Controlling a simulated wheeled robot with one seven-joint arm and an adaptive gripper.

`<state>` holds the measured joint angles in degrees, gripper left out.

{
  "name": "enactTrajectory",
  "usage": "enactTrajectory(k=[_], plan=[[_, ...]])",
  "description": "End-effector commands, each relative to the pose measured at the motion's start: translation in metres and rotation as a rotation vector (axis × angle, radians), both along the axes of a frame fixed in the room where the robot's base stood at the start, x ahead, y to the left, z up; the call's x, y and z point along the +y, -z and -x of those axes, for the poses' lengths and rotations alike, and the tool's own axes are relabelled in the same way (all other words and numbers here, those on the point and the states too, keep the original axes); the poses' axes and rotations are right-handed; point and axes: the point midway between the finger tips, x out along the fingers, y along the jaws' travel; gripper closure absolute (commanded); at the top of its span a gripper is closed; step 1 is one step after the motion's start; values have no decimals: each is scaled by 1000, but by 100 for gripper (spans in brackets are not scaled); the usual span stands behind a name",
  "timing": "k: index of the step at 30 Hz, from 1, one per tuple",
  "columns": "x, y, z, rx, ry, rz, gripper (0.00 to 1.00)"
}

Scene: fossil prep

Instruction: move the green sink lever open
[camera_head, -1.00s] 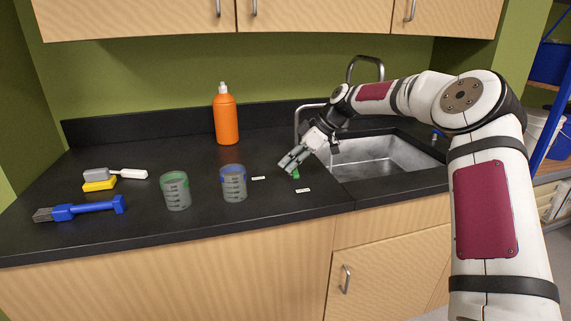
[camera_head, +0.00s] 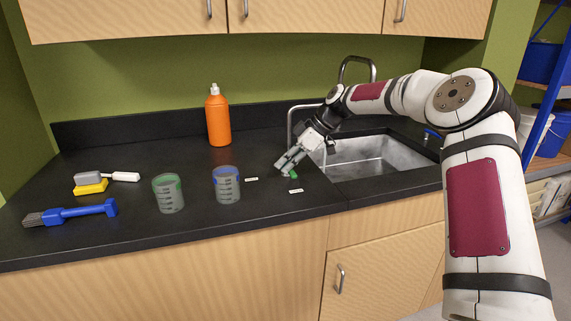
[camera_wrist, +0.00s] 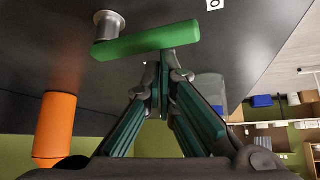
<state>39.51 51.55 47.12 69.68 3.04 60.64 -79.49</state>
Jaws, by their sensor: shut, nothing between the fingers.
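The green sink lever (camera_head: 293,175) shows at the counter left of the sink, partly hidden by my gripper. In the wrist view the green lever (camera_wrist: 148,41) is a bar on a round metal post (camera_wrist: 108,26) at its left end. My gripper (camera_head: 281,168) is shut and empty, pointing down and left just beside the lever.
The steel sink (camera_head: 365,158) with its tall faucet (camera_head: 357,62) lies right of my gripper. A blue lever (camera_head: 432,134) stands at the sink's far side. Two beakers (camera_head: 168,194) (camera_head: 227,185), an orange bottle (camera_head: 218,118) and brushes (camera_head: 72,213) stand left. White labels (camera_head: 296,191) lie near the lever.

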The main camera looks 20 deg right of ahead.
Motion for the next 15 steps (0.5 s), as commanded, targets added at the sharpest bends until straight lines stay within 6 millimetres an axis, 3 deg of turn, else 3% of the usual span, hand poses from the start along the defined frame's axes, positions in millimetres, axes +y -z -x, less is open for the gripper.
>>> enactTrajectory(k=[5, 9, 15], plan=[[18, 1, -3, 0, -4, 1, 100], [49, 1, -9, 0, -6, 1, 100], [16, -37, -9, -3, 4, 0, 100]])
